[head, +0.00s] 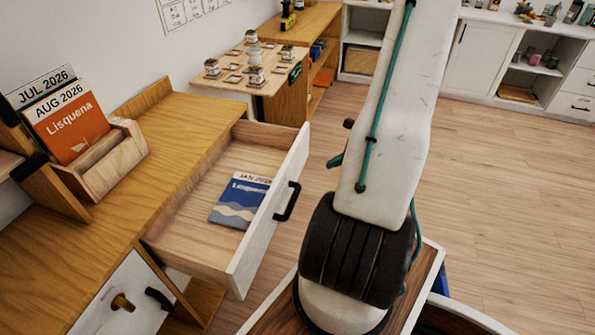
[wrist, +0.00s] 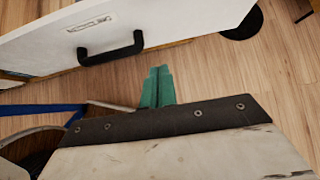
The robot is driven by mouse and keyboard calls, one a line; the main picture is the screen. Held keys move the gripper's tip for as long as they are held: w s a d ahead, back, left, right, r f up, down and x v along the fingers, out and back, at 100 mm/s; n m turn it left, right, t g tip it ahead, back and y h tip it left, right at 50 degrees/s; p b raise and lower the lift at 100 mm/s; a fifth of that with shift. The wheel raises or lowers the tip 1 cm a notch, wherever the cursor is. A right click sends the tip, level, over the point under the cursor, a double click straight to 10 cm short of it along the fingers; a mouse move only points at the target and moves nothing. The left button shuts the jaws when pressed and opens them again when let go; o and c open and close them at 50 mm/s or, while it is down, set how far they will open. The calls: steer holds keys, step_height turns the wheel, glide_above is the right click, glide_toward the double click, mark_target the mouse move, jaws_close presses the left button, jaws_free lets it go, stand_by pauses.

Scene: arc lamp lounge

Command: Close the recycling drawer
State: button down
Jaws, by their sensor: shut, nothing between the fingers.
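A wooden drawer with a white front (head: 262,225) stands pulled out from the wooden cabinet. Its black bar handle (head: 288,203) faces right. A blue and white booklet (head: 238,207) lies inside. The white front (wrist: 190,22) and black handle (wrist: 110,49) also show in the wrist view, with a small label plate above the handle too small to read. My gripper (wrist: 157,82) has teal fingers that are together and empty. They are apart from the handle, below and to its right in the wrist view. In the head view my arm hides most of the gripper.
The cabinet top (head: 178,125) carries a wooden holder (head: 118,160) with calendar cards. A small table (head: 270,85) with several jars stands behind. White cabinets (head: 480,55) line the back. The floor (head: 500,170) to the right is clear.

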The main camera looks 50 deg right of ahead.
steer(key=x, duration=0.3)
steer(key=w+r+x, duration=0.1)
steer(key=x, duration=0.7)
steer(key=shift+w+a+r, duration=0.15)
steer(key=shift+w+a, duration=0.2)
steer(key=shift+a, duration=0.1)
steer(key=shift+w+a, duration=0.15)
steer(key=shift+w, duration=0.35)
